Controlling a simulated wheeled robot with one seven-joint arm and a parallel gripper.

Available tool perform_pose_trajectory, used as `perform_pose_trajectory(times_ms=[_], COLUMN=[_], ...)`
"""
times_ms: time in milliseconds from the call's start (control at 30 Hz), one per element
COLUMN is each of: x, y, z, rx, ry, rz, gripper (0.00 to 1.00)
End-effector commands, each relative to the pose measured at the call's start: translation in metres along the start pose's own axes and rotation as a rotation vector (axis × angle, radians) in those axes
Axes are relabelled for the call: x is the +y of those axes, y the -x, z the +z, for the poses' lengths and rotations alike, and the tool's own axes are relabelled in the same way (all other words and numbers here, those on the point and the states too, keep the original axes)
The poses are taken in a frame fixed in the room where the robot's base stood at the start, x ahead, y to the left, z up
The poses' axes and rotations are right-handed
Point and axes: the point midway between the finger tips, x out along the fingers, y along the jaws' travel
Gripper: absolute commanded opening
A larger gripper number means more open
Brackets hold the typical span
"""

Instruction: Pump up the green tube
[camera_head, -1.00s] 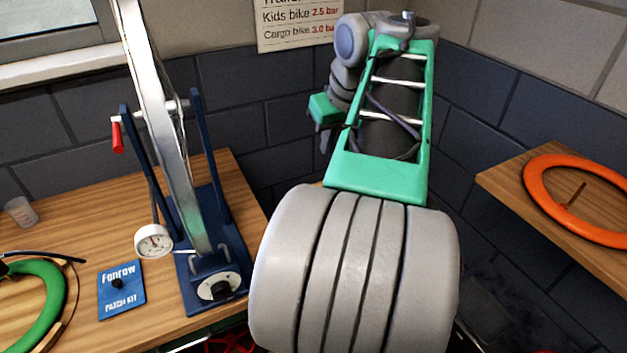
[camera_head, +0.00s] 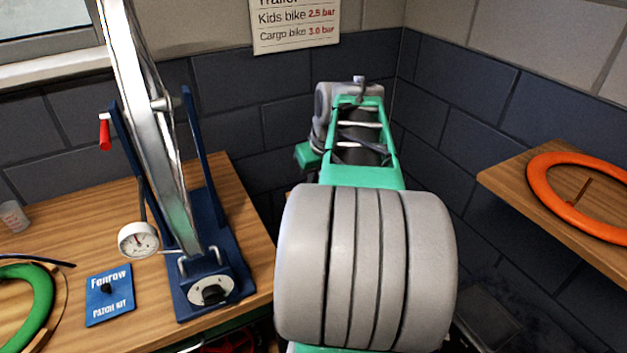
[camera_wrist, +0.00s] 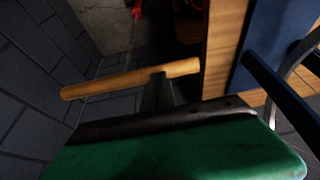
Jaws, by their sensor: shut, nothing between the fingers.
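The green tube (camera_head: 28,305) lies at the bench's left end with a wooden-coloured ring, cut off by the picture edge. A wooden bar handle (camera_wrist: 85,90) shows in the wrist view, apparently the pump's. My gripper (camera_wrist: 158,82) is shut and empty, its dark fingers overlapping the middle of the handle; I cannot tell whether they touch. A red part (camera_wrist: 137,10) shows farther down, near the floor. In the head view my arm hides the handle, and the fingers are not clear. A round white gauge (camera_head: 138,240) stands beside the wheel stand; its reading is too small.
A blue truing stand (camera_head: 235,265) holds a wheel (camera_head: 140,110) on the wooden bench (camera_head: 75,255). A blue patch kit (camera_head: 109,295) lies left of it. An orange tube (camera_head: 560,195) lies on the right shelf. Dark walls close the corner behind my arm.

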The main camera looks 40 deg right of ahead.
Motion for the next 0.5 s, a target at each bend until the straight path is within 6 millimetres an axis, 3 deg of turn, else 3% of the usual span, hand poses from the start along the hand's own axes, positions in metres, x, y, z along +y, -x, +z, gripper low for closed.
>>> perform_pose_trajectory(times_ms=[267, 500], x=[-0.001, -0.002], y=[-0.004, -0.037], z=[0.001, 0.014], rx=[-0.001, -0.002], ry=[0.001, 0.000], rz=[0.000, -0.001], gripper=[0.00, 0.00])
